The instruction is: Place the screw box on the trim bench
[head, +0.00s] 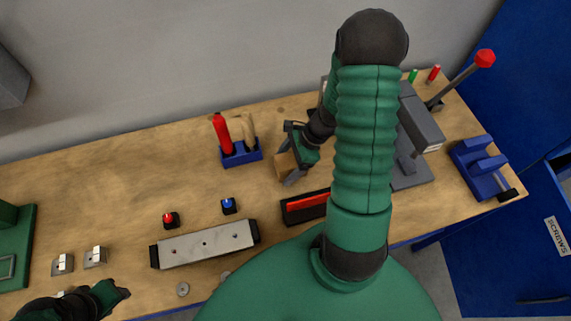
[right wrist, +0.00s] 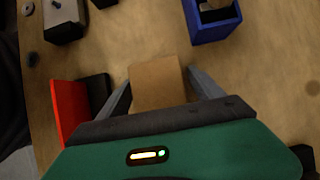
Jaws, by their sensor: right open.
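A plain brown box, seemingly the screw box (head: 284,166), is on the wooden trim bench (head: 110,180), near the middle. It also shows in the right wrist view (right wrist: 157,84). My right gripper (head: 291,168) is open, with one finger on each side of the box. In the right wrist view the jaws (right wrist: 163,88) straddle the box; I cannot tell whether they touch it. My own arm covers part of the bench to the right. My left gripper (head: 112,293) is low at the left front edge, dark, its jaws unclear.
A black tray with a red bar (head: 305,205) lies in front. A grey press (head: 420,130) with a red-knobbed lever and a blue fixture (head: 478,165) stand right. An open blue drawer (head: 540,225) reads "SCREWS". The back left is clear.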

